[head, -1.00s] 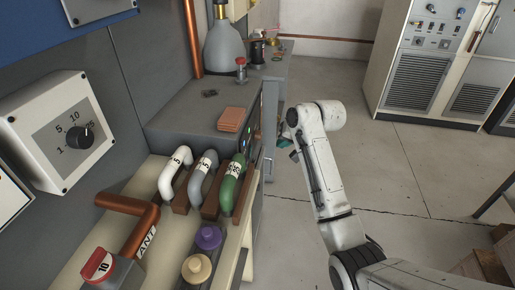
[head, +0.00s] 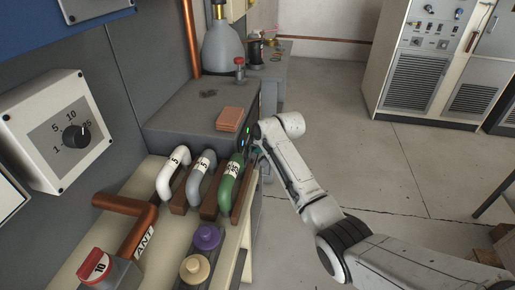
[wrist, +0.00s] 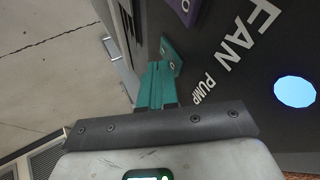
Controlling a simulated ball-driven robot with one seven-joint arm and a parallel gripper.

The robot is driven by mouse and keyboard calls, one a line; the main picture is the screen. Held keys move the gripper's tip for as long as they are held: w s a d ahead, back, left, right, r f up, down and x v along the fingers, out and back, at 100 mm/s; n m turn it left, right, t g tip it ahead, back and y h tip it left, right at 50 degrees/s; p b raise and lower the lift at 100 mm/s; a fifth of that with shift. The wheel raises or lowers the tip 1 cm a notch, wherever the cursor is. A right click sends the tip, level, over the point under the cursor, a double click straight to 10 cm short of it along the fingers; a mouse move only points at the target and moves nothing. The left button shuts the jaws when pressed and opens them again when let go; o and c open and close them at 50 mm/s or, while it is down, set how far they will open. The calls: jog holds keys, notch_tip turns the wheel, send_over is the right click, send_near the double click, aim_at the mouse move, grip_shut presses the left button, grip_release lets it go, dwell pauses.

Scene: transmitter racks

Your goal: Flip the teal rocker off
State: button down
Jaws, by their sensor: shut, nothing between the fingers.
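The teal rocker (wrist: 171,54) is on a dark panel in the wrist view, beside the word PUMP, with an O mark on its near end. My gripper (wrist: 157,68) has teal fingers, shut together and empty. Its tips are right beside the rocker, overlapping its edge in the picture; I cannot tell whether they touch. In the head view my gripper is at the front of the grey cabinet (head: 190,125), mostly hidden behind my arm and the green handle, and the rocker cannot be made out there.
A purple rocker (wrist: 184,9) sits close by, near the word FAN. A round pale-blue lamp (wrist: 294,91) is on the same panel. A green handle (head: 231,180) and a grey handle (head: 203,172) stand near my arm. Open floor (head: 370,165) lies to the right.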

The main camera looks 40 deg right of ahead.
jog(key=shift+a, duration=0.1)
jog(key=shift+w+a+r+g+p, duration=0.15)
jog(key=shift+w+a+g+p, duration=0.05)
jog(key=shift+w+g+p, duration=0.15)
dwell(0.3)
jog(key=shift+r, duration=0.1)
jog(key=shift+r+p, duration=0.7)
jog(key=shift+p, duration=0.05)
